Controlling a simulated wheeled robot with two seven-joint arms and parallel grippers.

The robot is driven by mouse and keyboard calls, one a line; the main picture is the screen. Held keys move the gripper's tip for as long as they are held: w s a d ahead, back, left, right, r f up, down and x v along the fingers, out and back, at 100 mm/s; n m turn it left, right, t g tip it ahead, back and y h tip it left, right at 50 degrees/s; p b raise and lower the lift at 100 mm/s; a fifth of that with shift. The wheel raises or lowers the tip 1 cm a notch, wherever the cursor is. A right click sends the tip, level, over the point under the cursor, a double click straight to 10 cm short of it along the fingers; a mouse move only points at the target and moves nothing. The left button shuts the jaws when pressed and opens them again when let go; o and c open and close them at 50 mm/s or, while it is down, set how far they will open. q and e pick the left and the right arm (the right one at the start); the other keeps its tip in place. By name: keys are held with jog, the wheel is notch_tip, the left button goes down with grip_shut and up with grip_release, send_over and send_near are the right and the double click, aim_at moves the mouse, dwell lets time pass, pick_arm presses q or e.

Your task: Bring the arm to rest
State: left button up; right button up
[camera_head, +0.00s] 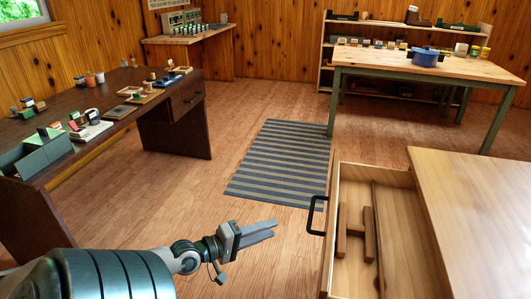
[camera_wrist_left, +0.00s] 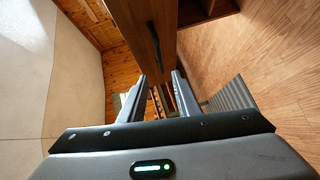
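My left arm comes in from the lower left of the head view. Its gripper (camera_head: 274,229) is over bare floor, left of the open drawer and nearer than the striped rug. In the left wrist view the two fingers (camera_wrist_left: 160,76) stand apart with a gap between them, and nothing is held. My right arm and gripper are not in view.
An open drawer (camera_head: 352,274) with wooden pieces inside juts from a wooden cabinet (camera_head: 478,205) at right. A dark desk (camera_head: 105,128) with small items stands at left. A striped rug (camera_head: 282,160) lies mid-floor. A table (camera_head: 425,66) bears a blue pot (camera_head: 425,57).

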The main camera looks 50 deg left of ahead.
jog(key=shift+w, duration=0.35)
